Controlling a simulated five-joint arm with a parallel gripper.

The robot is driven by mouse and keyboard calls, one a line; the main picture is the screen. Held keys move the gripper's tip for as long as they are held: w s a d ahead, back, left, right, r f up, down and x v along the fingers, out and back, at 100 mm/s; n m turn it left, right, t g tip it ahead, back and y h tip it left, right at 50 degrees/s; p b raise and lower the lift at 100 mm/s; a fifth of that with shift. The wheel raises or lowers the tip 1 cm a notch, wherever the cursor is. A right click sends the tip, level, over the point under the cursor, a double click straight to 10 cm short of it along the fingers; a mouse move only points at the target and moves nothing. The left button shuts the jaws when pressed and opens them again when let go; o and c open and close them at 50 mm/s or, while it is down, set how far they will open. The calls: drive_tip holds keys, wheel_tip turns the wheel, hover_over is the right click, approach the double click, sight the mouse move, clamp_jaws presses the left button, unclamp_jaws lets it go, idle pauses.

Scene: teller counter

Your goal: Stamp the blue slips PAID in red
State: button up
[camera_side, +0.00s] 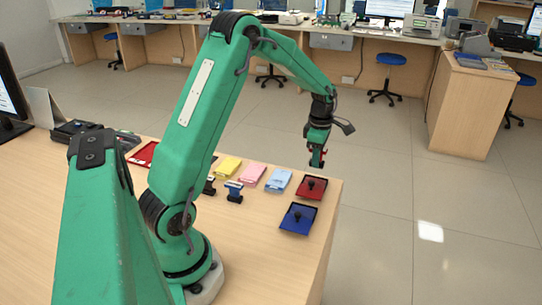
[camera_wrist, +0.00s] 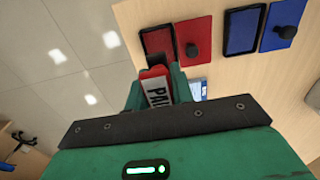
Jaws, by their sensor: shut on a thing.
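My gripper (camera_side: 318,150) is shut on a red stamp (camera_side: 316,158) and holds it above the counter's right end. In the wrist view the stamp (camera_wrist: 155,88), its label reading "PAI" with the rest hidden, sits between the green jaws (camera_wrist: 156,82). The red ink pad (camera_side: 311,188) lies below the gripper. In the wrist view it is open, its dark-framed red pad (camera_wrist: 158,42) beside its knobbed lid (camera_wrist: 196,50). The blue slips (camera_side: 278,180) lie left of the red pad. A bit of them shows in the wrist view (camera_wrist: 199,88), mostly hidden by my gripper.
A blue ink pad (camera_side: 298,218) lies in front of the red one. Pink slips (camera_side: 252,174) and yellow slips (camera_side: 228,166) lie further left. A blue stamp (camera_side: 234,191) and a dark stamp (camera_side: 209,186) stand before the slips. A red tray (camera_side: 143,154) lies far left.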

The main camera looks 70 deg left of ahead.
drive_tip(key=shift+f, duration=2.6)
drive_tip(key=shift+f, duration=0.65)
idle(0.8)
drive_tip(key=shift+r, duration=3.15)
drive_tip(key=s+a+r, duration=0.1)
drive_tip(key=s+a, duration=0.5)
drive_tip(key=s, duration=0.2)
drive_tip(key=shift+s+a+r, duration=0.2)
drive_tip(key=shift+s+a, duration=0.2)
drive_tip(key=shift+f, duration=0.15)
drive_tip(key=shift+f, duration=2.85)
